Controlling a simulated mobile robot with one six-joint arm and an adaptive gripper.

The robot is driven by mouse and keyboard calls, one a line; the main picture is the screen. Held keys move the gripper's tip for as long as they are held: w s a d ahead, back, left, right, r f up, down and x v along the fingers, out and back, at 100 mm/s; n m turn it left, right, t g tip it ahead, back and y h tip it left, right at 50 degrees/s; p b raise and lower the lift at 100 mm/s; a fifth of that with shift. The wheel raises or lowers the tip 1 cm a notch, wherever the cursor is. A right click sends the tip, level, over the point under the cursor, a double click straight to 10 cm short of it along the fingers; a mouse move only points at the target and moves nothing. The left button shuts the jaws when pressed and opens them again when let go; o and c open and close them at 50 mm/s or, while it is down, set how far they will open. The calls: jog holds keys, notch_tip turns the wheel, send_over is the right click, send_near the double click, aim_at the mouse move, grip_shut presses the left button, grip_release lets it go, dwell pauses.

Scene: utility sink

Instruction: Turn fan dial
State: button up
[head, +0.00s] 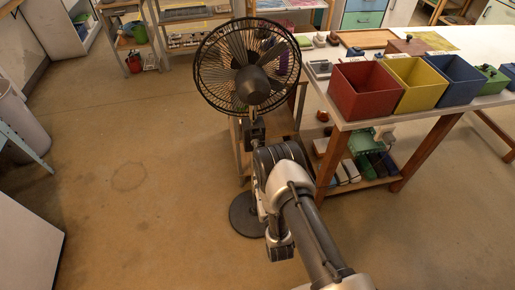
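A black standing fan (249,75) faces me at upper centre, with a round wire cage and a grey hub. Its round dark base (246,214) stands on the floor, partly behind my arm. A dark block (255,132) shows on the fan's stand below the cage. I cannot make out a dial on it. My arm reaches up from the bottom right, and its far end overlaps the fan's stand in the head view. My gripper's fingers cannot be made out, so its opening and any contact with the fan are unclear.
To the right, a workbench holds a red bin (366,91), a yellow bin (414,84) and a blue bin (459,81). Its lower shelf (376,181) carries several items. Shelves stand along the back. Open floor (140,200) lies to the left of the fan.

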aim_at(256, 145)
jog(key=b+x, duration=0.4)
jog(key=x, duration=1.1)
jog(key=shift+w, duration=0.2)
grip_shut()
